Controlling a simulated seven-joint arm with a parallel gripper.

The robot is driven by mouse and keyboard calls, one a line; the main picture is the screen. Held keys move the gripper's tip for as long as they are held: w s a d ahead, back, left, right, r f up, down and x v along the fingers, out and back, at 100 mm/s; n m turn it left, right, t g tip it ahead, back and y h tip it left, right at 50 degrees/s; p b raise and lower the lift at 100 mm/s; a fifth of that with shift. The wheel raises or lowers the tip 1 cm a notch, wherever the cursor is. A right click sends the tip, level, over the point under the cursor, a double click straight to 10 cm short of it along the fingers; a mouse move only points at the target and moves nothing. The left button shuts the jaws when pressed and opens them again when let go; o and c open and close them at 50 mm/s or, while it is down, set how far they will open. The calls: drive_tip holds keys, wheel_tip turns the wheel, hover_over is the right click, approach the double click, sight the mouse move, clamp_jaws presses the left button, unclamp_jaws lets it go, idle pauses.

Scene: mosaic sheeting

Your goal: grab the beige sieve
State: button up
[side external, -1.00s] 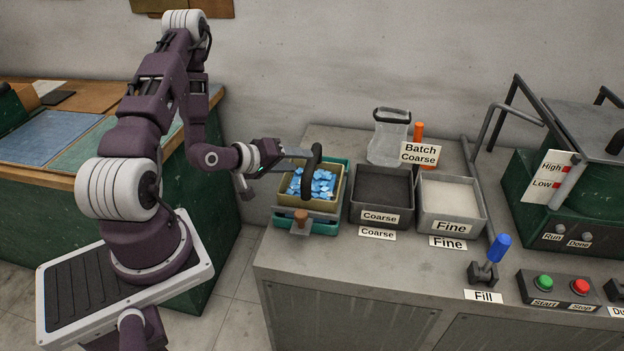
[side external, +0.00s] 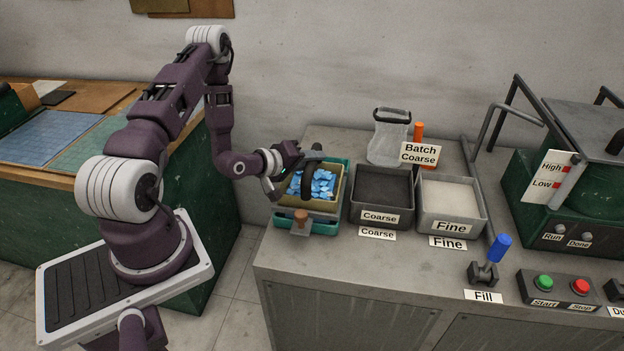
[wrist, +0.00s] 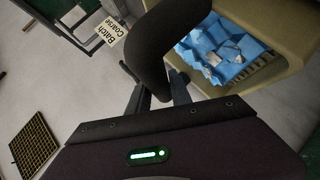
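The beige sieve (side external: 322,206) is a square beige tray with a dark arched handle (side external: 309,182). It holds blue tile pieces (side external: 322,184) and sits on a teal stand (side external: 335,222) at the left end of the grey counter. In the wrist view, the sieve's beige wall (wrist: 285,45) is at the upper right and the handle (wrist: 160,45) rises close in front of the fingers. My gripper (side external: 296,175) is at the handle on the sieve's left side. Its fingers (wrist: 157,88) are apart, with the handle at or between them. Contact cannot be told.
A dark Coarse bin (side external: 382,205) and a grey Fine bin (side external: 450,215) stand to the right. A clear container (side external: 389,140) and a Batch Coarse sign (side external: 420,153) are behind them. A blue-knobbed Fill lever (side external: 499,249) stands further right.

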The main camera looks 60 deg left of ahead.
clamp_jaws()
idle(1.2)
